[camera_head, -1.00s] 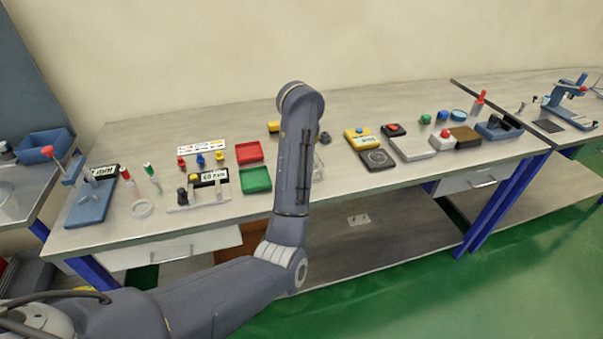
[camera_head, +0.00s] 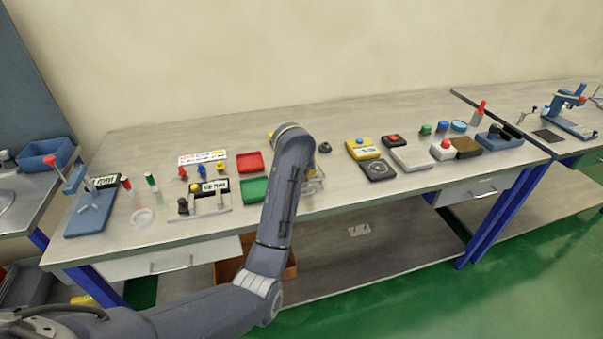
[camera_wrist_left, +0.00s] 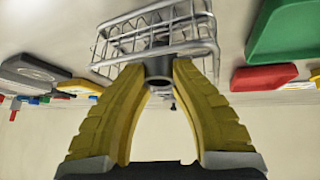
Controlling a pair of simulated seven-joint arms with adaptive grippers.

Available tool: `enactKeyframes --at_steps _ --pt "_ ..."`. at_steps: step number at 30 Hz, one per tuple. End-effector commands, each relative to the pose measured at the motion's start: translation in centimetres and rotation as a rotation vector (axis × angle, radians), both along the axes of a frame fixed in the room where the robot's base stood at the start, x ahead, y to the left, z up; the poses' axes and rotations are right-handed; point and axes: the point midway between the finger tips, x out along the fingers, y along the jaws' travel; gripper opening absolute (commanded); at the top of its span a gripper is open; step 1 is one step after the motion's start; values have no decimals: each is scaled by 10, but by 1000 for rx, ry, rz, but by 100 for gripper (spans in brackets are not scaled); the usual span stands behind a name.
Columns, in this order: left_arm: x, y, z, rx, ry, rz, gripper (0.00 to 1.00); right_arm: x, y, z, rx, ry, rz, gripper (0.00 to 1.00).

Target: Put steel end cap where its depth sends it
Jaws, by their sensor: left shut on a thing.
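My left gripper (camera_wrist_left: 160,75) has yellow fingers and is shut on a short dark-grey metal cylinder, which I take for the steel end cap (camera_wrist_left: 158,66). Its open round end shows between the fingertips. A wire basket (camera_wrist_left: 185,38) lies just beyond the cap in the left wrist view; whether they touch I cannot tell. In the head view my left arm hides the gripper and the cap, and part of the basket (camera_head: 315,184) shows at the arm's right. A red tray (camera_head: 250,162) and a green tray (camera_head: 254,189) lie left of the arm. My right gripper is not in view.
A blue stand with a display (camera_head: 90,210) is at the bench's left end. A small fixture with a display (camera_head: 212,188) stands left of the green tray. A yellow device (camera_head: 362,148), a dark scale-like plate (camera_head: 379,170) and several small items are at the right.

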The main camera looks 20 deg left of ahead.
Motion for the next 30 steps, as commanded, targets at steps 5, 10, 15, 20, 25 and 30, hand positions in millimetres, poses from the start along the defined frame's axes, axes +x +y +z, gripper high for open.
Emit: enactKeyframes --at_steps 5,10,15,20,25,30 --pt "1 0 -4 -1 -4 0 0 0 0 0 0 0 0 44" --pt "0 0 -4 -1 -4 0 0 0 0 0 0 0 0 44" --pt "0 0 -7 -1 -2 -1 0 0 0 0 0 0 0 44" --pt "0 0 -7 -1 0 -1 34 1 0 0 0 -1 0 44" --pt "0 0 -7 0 -1 0 34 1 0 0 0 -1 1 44" --pt "-2 -2 0 -4 -3 0 34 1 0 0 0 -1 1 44"
